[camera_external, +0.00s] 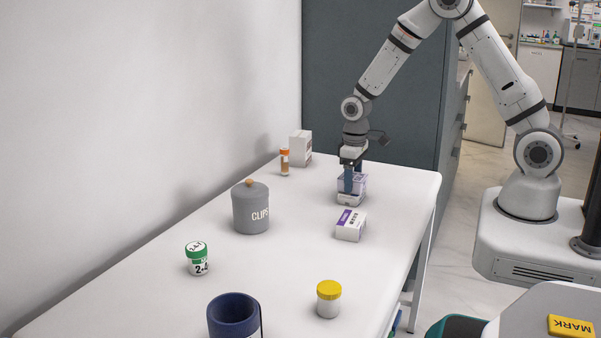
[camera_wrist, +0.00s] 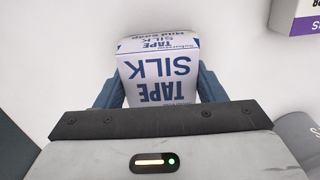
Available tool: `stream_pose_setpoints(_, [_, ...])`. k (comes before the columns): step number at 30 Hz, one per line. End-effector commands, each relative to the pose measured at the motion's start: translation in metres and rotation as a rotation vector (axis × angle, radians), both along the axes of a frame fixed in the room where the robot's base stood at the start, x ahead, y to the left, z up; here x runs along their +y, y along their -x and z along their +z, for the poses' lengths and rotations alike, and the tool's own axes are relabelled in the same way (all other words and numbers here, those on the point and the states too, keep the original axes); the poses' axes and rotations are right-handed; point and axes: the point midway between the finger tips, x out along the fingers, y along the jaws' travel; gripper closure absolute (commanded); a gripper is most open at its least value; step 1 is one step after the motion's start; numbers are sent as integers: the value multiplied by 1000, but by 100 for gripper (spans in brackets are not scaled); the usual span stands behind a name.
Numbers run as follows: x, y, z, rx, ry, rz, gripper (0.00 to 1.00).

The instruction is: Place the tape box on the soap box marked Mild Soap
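The tape box (camera_wrist: 158,72), white with blue "TAPE SILK" print, is between the two fingers of my gripper (camera_wrist: 160,88) in the wrist view. The fingers lie against its left and right sides. In the external view my gripper (camera_external: 350,178) points down over the far part of the table, with the tape box (camera_external: 359,183) at its fingers.
A white box with a purple band (camera_external: 350,225) lies just in front. Green-lidded (camera_external: 198,259) and yellow-lidded (camera_external: 328,299) jars and a blue cup (camera_external: 233,316) are nearer.

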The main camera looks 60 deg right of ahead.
Motion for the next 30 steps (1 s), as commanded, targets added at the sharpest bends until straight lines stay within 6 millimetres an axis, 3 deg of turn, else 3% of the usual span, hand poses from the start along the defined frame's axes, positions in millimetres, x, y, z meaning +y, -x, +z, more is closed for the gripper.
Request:
stream_pose_setpoints(8, [0, 0, 0, 0, 0, 0, 15])
stream_pose_setpoints(18, [0, 0, 7, -1, 0, 0, 15])
stream_pose_setpoints(23, [0, -1, 34, -6, 0, 0, 15])
stream_pose_setpoints(30, [0, -1, 86, -5, 0, 0, 15])
